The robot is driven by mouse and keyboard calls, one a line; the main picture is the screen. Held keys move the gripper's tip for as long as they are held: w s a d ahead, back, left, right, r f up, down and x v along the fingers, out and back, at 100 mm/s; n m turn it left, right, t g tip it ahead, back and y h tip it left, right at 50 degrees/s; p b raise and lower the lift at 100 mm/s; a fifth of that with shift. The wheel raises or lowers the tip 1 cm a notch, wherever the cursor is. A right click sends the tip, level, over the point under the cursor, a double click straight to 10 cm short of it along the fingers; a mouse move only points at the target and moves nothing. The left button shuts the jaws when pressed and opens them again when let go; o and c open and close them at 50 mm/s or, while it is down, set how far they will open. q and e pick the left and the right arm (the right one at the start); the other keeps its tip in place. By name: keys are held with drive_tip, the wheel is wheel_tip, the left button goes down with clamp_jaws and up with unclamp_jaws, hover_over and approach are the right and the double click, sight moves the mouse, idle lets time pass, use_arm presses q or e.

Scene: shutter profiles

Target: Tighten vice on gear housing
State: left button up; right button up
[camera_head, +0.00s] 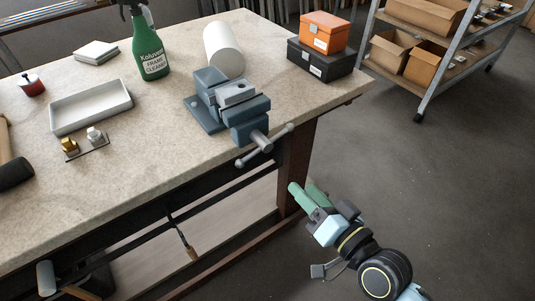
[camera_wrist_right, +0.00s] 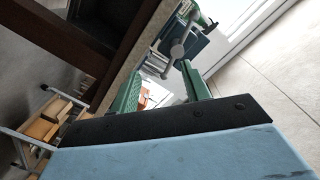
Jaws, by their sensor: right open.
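The blue-grey vice (camera_head: 250,122) is mounted at the front right edge of the workbench. A light grey metal block, seemingly the gear housing (camera_head: 236,93), sits between its jaws; I cannot tell how firmly. The vice's bar handle (camera_head: 277,138) sticks out past the bench edge, tilted up to the right. My right gripper (camera_head: 303,189) is open and empty, with green fingers, below and right of the handle and apart from it. In the right wrist view, the vice (camera_wrist_right: 197,43) and its handle (camera_wrist_right: 180,42) show beyond the open fingers (camera_wrist_right: 162,72). My left gripper is not in view.
The workbench (camera_head: 160,150) holds a green spray bottle (camera_head: 150,50), a white roll (camera_head: 223,50), an empty tray (camera_head: 90,107), and orange (camera_head: 324,33) and black boxes (camera_head: 320,62). A bench leg (camera_head: 295,165) stands left of my right gripper.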

sight(267, 147)
drive_tip(key=shift+t+y, duration=0.3)
drive_tip(key=shift+y, duration=0.1)
drive_tip(key=w+a+r, duration=0.2)
drive_tip(key=w, duration=0.1)
drive_tip(key=w+a, duration=0.1)
drive_tip(key=a, duration=0.1)
drive_tip(key=shift+w+a+r+b, duration=0.1)
drive_tip(key=shift+w+r+b, duration=0.05)
drive_tip(key=shift+r+b, duration=0.2)
use_arm(q)
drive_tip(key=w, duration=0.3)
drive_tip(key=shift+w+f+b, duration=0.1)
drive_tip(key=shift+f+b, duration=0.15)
drive_tip(key=shift+b, duration=0.1)
use_arm(e)
drive_tip(key=x, duration=0.7)
drive_tip(key=shift+w, duration=0.1)
drive_tip(key=shift+c, duration=0.4)
clamp_jaws()
